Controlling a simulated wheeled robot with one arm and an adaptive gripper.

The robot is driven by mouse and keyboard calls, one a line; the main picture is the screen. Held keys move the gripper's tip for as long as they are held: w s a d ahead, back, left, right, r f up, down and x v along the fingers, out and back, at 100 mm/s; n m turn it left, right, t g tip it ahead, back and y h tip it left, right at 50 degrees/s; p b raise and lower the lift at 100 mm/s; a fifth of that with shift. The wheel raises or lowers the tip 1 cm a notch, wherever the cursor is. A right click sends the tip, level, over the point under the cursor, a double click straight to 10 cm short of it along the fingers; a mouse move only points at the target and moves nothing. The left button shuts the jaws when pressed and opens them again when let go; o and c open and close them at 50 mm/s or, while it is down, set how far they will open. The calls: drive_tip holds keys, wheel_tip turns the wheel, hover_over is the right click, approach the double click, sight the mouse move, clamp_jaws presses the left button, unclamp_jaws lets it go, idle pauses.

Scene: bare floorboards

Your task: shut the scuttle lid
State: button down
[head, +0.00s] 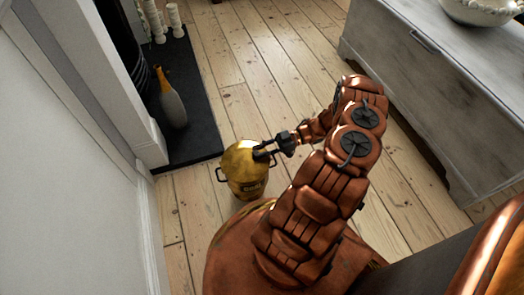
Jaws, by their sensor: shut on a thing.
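The brass-coloured scuttle (249,187) stands upright on the floorboards, left of the middle of the head view, with a dark handle on each side. Its golden lid (236,160) covers the top as seen from here; I cannot tell whether its edge sits flush on the rim. My gripper (263,152) reaches in from the right, with its dark fingers at the lid's right part. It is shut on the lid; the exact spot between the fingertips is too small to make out.
A dark hearth slab (195,130) with a grey and orange vase (172,105) and pale candlesticks (155,22) lies behind left. A white wall (70,190) runs along the left. A grey wooden chest (430,90) with a bowl (483,10) stands right. Floor between is clear.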

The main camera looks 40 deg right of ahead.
drive_tip(key=shift+f, duration=0.15)
drive_tip(key=c, duration=1)
unclamp_jaws()
drive_tip(key=shift+o, duration=0.2)
drive_tip(key=shift+d, duration=0.1)
drive_tip(key=v, duration=1.1)
drive_tip(key=shift+s+d, duration=0.25)
drive_tip(key=shift+d, duration=0.05)
drive_tip(key=shift+r, duration=0.2)
